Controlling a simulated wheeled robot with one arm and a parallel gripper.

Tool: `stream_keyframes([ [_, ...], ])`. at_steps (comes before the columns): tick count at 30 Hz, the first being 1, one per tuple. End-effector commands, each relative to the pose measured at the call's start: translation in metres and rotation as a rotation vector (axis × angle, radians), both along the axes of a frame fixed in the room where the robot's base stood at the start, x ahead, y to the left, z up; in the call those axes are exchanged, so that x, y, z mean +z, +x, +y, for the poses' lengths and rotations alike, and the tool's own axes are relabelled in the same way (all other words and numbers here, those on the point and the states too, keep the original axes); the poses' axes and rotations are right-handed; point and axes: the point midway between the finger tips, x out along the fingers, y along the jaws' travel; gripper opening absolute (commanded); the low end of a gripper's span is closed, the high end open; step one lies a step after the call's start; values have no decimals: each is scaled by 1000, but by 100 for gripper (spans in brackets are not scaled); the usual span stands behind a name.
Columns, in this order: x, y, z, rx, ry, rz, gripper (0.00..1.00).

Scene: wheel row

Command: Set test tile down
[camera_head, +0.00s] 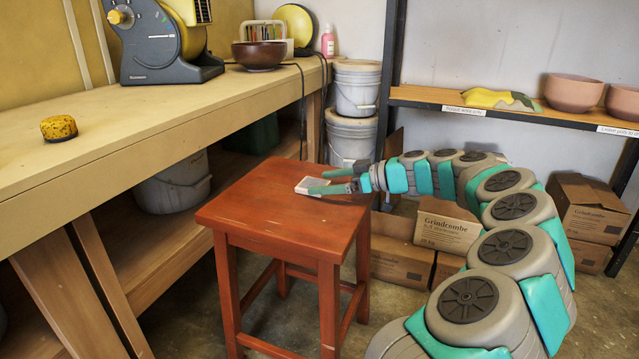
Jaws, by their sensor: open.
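The test tile (310,184) is a small pale, flat piece on top of the red wooden stool (262,215), near the stool's back edge. My gripper (328,181) is open at the tile's right side, with its teal fingers low over the stool top. One finger lies along the tile's front edge and the other reaches behind its right side. I cannot tell whether either finger touches the tile. My arm comes in from the right.
A workbench (120,122) on the left holds a yellow sponge (58,128), a grey-and-yellow machine (163,45) and a brown bowl (259,54). Buckets (357,88) stand behind. A shelf with pink bowls (573,92) and cardboard boxes (445,226) are at right. The stool's front top is clear.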

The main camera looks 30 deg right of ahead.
Motion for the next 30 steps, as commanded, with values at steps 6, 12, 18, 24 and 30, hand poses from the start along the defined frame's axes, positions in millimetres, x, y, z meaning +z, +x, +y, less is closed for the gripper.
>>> stream_keyframes([
  [6,15,-36,-30,-6,-1,-4,100],
  [12,24,-61,-49,-3,-1,-1,100],
  [18,28,-73,-57,1,0,0,100],
  [24,29,-75,-58,2,1,1,100],
  [30,46,-70,1,88,7,73,100],
])
